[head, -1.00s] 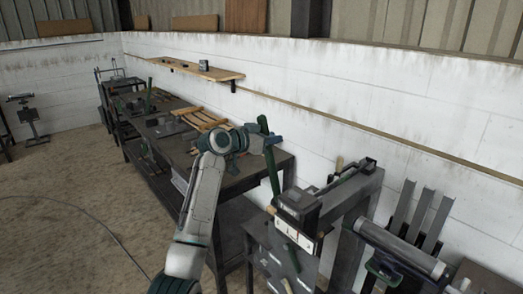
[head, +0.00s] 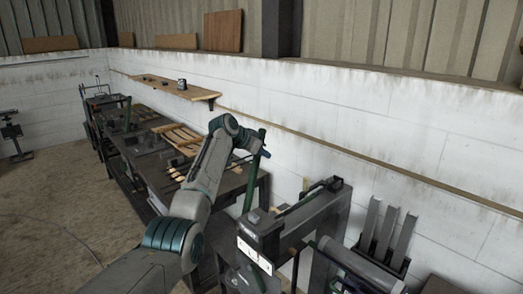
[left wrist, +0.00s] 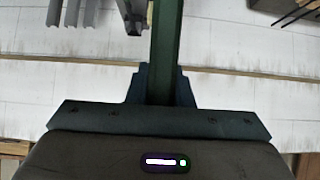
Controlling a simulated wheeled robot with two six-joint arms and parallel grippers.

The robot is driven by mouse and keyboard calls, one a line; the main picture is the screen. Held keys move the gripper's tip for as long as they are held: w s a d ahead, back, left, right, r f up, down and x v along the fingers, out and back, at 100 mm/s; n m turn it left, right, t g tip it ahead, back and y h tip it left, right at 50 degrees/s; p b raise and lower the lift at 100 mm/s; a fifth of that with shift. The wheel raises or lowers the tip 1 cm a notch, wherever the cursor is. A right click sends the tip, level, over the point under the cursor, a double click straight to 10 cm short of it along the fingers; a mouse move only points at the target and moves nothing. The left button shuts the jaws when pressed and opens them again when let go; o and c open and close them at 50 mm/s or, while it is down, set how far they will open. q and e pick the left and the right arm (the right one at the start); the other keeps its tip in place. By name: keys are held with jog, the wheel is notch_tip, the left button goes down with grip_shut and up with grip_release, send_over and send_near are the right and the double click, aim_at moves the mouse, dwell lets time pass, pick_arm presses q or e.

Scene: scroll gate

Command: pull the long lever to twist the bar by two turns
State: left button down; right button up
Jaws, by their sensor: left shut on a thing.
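The long green lever (head: 251,172) stands up from the left end of the dark machine (head: 262,234), its top leaning slightly right. My left gripper (head: 257,146) is shut on the lever near its top. In the left wrist view, the lever (left wrist: 166,50) runs up from between the fingers (left wrist: 157,95). The grip itself is partly hidden by the gripper body. I cannot clearly make out the bar being twisted. My right gripper is in neither current view.
A long workbench (head: 152,185) with tools and wooden pieces stands behind my arm, at the left. A wooden shelf (head: 170,87) is on the white wall. Upright grey channels (head: 385,235) and a roller (head: 350,262) stand to the machine's right. Floor at left is open.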

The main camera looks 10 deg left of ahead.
pick_arm(q)
jog(key=c, duration=1.5)
grip_release()
jog(key=shift+o, duration=1.1)
jog(key=shift+w+d, duration=0.1)
jog(key=shift+s+a+r+b, duration=0.15)
jog(key=shift+s+a+b, duration=0.1)
jog(key=shift+b, duration=0.15)
jog(key=b+v, duration=0.4)
jog(key=v, duration=0.6)
pick_arm(e)
jog(key=shift+s+a+f, duration=0.1)
jog(key=shift+a+f, duration=0.05)
jog(key=shift+f, duration=1.2)
jog(key=shift+s+a+f, duration=0.1)
jog(key=shift+a+f, duration=0.05)
jog(key=shift+f, duration=1.15)
pick_arm(q)
jog(key=shift+d, duration=0.15)
pick_arm(e)
jog(key=shift+d, duration=0.1)
